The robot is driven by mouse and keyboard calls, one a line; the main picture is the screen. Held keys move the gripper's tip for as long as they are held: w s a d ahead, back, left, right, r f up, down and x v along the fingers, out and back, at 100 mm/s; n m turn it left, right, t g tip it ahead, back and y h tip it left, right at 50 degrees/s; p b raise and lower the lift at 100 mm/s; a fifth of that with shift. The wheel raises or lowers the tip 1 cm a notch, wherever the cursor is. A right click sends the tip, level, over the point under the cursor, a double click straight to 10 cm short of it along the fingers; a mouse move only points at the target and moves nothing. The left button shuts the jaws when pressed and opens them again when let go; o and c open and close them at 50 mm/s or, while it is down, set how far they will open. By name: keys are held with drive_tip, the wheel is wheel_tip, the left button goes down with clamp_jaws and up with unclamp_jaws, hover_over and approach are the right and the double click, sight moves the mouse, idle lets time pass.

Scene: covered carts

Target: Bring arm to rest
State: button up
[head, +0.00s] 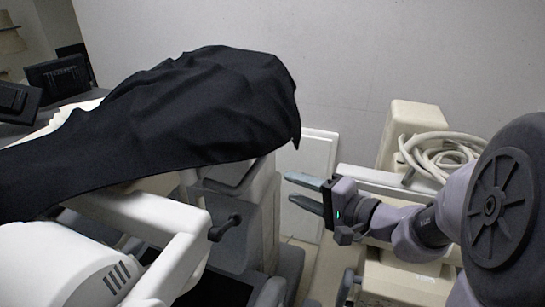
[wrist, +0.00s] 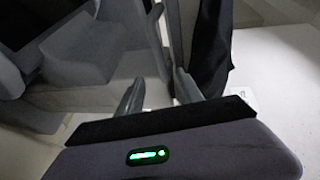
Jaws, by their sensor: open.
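My gripper (head: 305,193) is open and empty, with its two fingers pointing left in the head view. My arm reaches in from the right side. The fingertips are just right of a cart (head: 262,215) draped with a black cover (head: 200,105), apart from the cover as far as I can tell. In the wrist view my gripper's fingers (wrist: 158,90) stand apart with nothing between them. A dark hanging cloth (wrist: 210,50) shows beyond them, beside grey cart surfaces.
A beige machine with a coiled hose (head: 440,155) stands behind my arm on the right. A white cart with a handle (head: 150,225) fills the lower left. Dark screens (head: 60,78) stand at the far left. A plain wall (head: 350,50) closes the back, with open air above my gripper.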

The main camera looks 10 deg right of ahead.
drive_tip(key=s+a+f+n+g+y+b, duration=0.1)
drive_tip(key=s+a+f+n+g+b, duration=0.2)
drive_tip(key=s+a+f+g+b, duration=0.5)
drive_tip(key=s+a+f+n+g+h+b, duration=0.1)
drive_tip(key=s+a+f+h+b, duration=0.15)
drive_tip(key=s, duration=0.25)
drive_tip(key=s+a+f+n+h+b, duration=0.1)
drive_tip(key=s+a+f+n, duration=0.1)
drive_tip(key=s+a+f, duration=0.15)
drive_tip(key=s+d+f+t+h+b, duration=0.1)
drive_tip(key=s+d+f+h+b, duration=0.1)
drive_tip(key=s+d+h, duration=0.2)
drive_tip(key=shift+d+f+b, duration=0.25)
drive_tip(key=shift+d+b, duration=0.05)
drive_tip(key=shift+d, duration=0.85)
drive_tip(key=shift+s, duration=0.15)
